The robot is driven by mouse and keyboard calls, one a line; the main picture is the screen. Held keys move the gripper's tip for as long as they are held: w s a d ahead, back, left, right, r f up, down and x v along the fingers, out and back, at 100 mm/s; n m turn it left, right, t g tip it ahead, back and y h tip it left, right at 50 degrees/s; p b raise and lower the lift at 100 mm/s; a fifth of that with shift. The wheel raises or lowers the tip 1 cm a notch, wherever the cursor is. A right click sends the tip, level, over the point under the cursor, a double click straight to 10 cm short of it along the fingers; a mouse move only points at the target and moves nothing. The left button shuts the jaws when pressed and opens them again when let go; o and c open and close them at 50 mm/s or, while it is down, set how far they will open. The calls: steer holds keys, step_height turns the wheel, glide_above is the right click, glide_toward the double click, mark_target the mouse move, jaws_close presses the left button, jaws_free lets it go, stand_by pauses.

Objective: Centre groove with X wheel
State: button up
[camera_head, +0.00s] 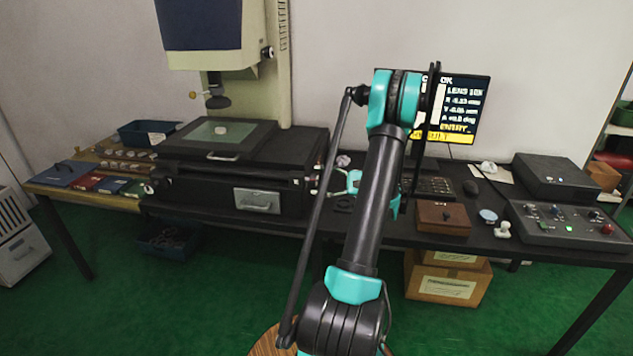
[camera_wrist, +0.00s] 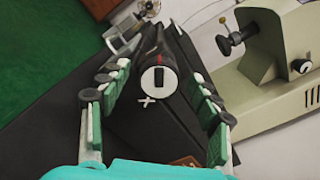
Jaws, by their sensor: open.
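In the wrist view, the X wheel (camera_wrist: 158,81) is a round knob with a pale face and a dark bar with a red mark. It is on a dark housing, with a white X mark beside it. My gripper (camera_wrist: 158,76) is open, its two green-padded fingers on either side of the knob with visible gaps. In the head view my gripper (camera_head: 347,184) is at the right side of the measuring machine, partly hidden by my arm, and the wheel cannot be made out. A small pale ring (camera_head: 220,130) lies on the machine's glass stage (camera_head: 200,133); its groove is too small to see.
A screen (camera_head: 468,105) with readout lines and a yellow bar stands behind my arm, partly covered. A wooden box (camera_head: 443,217) and control panel (camera_head: 569,224) are on the right. Several rings (camera_head: 122,153) lie on the left bench.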

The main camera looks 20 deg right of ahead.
steer(key=v, duration=1)
steer(key=shift+s+d, duration=0.25)
steer(key=shift+d, duration=0.05)
